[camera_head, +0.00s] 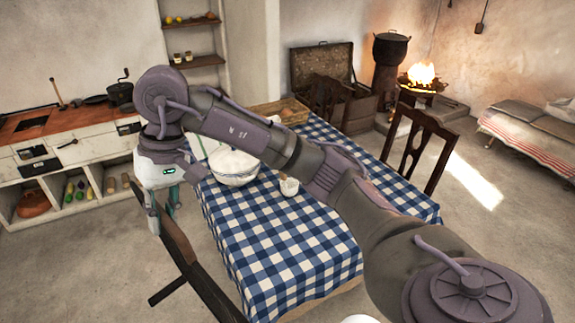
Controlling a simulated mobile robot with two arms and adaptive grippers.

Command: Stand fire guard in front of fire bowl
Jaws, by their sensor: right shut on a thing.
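The fire bowl (422,86) stands burning at the back right, with bright flames above its rim. My right arm crosses the view from the lower right to the left. My right gripper (161,212) points down at the left of the table and is shut on a dark flat-barred frame (192,266). The frame slants down to the right and has a crosspiece low on its left. I cannot tell whether it is the fire guard or a chair part. I see no clear fire guard by the bowl. My left gripper is out of view.
A table with a blue checked cloth (290,255) fills the middle, bearing a white bowl (235,168) and a small cup (289,186). Dark chairs (418,145) stand on its far side. A bench (535,128) is at right; open floor (470,225) lies before it.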

